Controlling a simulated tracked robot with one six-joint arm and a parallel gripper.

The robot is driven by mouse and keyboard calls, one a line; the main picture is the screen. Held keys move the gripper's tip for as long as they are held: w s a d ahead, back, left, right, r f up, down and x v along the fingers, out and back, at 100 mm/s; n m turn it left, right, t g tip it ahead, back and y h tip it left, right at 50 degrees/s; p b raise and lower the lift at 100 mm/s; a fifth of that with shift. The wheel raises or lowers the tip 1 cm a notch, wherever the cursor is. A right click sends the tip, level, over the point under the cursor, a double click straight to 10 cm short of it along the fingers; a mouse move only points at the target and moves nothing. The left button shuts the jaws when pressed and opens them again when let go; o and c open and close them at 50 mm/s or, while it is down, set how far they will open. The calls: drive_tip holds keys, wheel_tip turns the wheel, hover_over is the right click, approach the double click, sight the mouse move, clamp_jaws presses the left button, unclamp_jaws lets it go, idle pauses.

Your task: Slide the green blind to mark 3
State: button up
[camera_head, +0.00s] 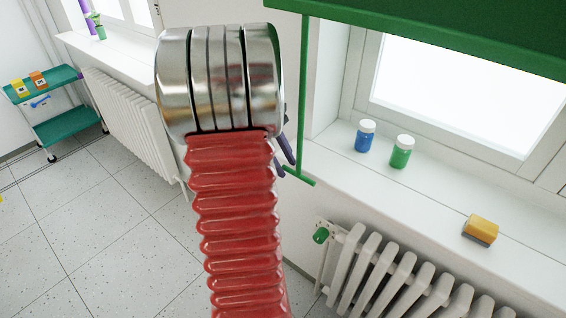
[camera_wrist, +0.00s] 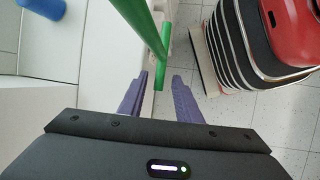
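The green blind (camera_head: 450,22) hangs across the top of the window at the upper right in the head view. A thin green rod (camera_head: 304,90) hangs from its left end, with a short crossbar (camera_head: 299,176) at the bottom beside the sill. My gripper (camera_head: 288,158) has purple fingers, partly hidden behind my arm. In the wrist view the fingers (camera_wrist: 160,76) are apart, and the lower end of the green rod (camera_wrist: 150,38) reaches between their tips. A clear gap shows on both sides, so contact cannot be seen. No numbered marks are visible.
A blue jar (camera_head: 365,136), a green jar (camera_head: 402,151) and a yellow sponge (camera_head: 481,229) stand on the windowsill. A white radiator (camera_head: 400,275) with a green knob (camera_head: 321,236) is below it. A teal cart (camera_head: 66,128) stands far left. Floor between is clear.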

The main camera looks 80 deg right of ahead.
clamp_jaws()
drive_tip(key=shift+f, duration=0.1)
idle(0.5)
